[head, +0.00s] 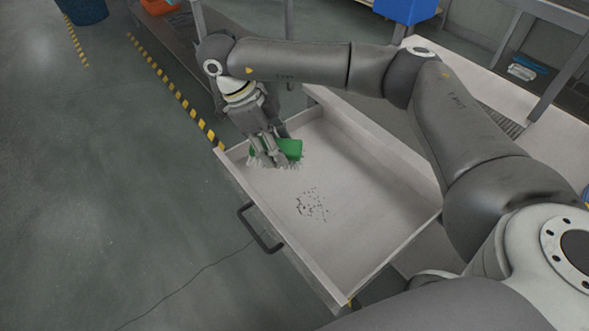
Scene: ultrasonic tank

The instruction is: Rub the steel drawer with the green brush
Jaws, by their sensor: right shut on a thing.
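The steel drawer (355,225) is pulled open in the head view, with its dark handle (262,232) on the left side. The green brush (290,148) with white bristles is in the far left corner area of the drawer. Its bristles point down at the drawer floor; whether they touch it I cannot tell for sure. My right gripper (270,155) is shut on the green brush and hides part of it. Small dark specks (312,206) lie on the drawer floor in front of the brush. My left gripper is not in view.
A bench (480,85) runs along the right, with a blue box (405,10) at the top. Yellow-black tape (178,95) marks the floor at left. A dark blue bin (84,10) stands far left. A thin cable (190,275) lies on open floor.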

